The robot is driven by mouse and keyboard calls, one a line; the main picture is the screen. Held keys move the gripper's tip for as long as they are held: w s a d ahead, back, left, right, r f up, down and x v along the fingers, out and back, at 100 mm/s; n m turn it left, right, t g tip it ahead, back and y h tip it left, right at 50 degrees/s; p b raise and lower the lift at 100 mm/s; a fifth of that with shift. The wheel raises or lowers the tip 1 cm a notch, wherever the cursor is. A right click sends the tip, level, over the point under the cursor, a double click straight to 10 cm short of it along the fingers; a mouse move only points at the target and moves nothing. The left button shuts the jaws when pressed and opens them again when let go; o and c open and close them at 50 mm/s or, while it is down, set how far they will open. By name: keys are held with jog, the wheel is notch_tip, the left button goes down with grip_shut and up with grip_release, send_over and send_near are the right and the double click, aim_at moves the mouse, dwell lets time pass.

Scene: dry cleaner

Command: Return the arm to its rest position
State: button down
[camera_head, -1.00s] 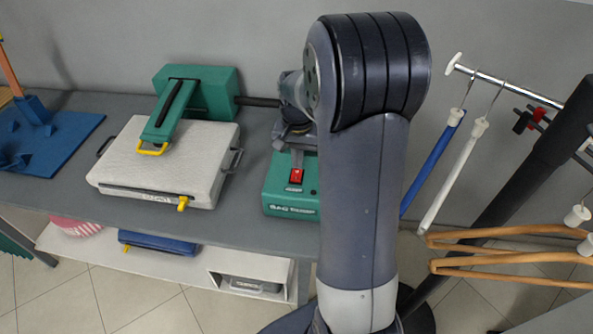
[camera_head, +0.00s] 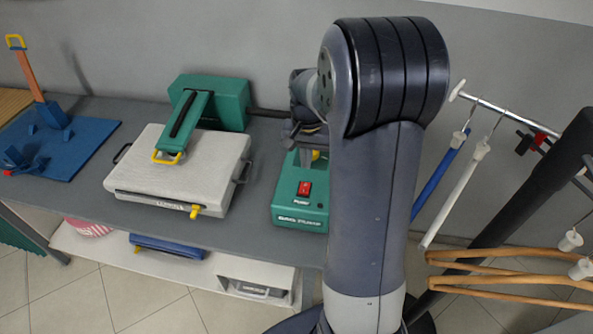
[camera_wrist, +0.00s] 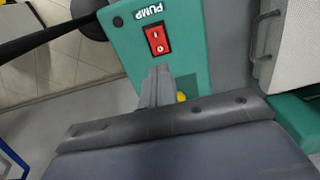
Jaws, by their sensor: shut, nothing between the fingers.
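My gripper (camera_wrist: 157,72) is shut and empty in the wrist view. Its tips show just below the red rocker switch (camera_wrist: 157,40) in that picture, apart from it as far as I can tell. The switch sits on a green box marked PUMP (camera_wrist: 123,45). In the head view the green box (camera_head: 285,205) stands on the bench, with the red switch (camera_head: 304,188) on top. My upright arm covers the box's right side and most of my gripper there.
A pressing machine with a pale pad (camera_head: 170,170) and green head (camera_head: 210,100) stands left of the box on the grey bench (camera_head: 80,215). A blue board (camera_head: 80,150) lies farther left. A rail with hangers (camera_head: 500,255) and a black post (camera_head: 520,190) stand close on the right.

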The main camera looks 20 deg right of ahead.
aim_at(305, 184)
jog(key=shift+f, duration=0.1)
notch_tip(305, 184, down, 7)
jog(key=b, duration=0.6)
jog(key=shift+r, duration=0.2)
jog(key=shift+r+p, duration=0.15)
jog(key=shift+p, duration=0.2)
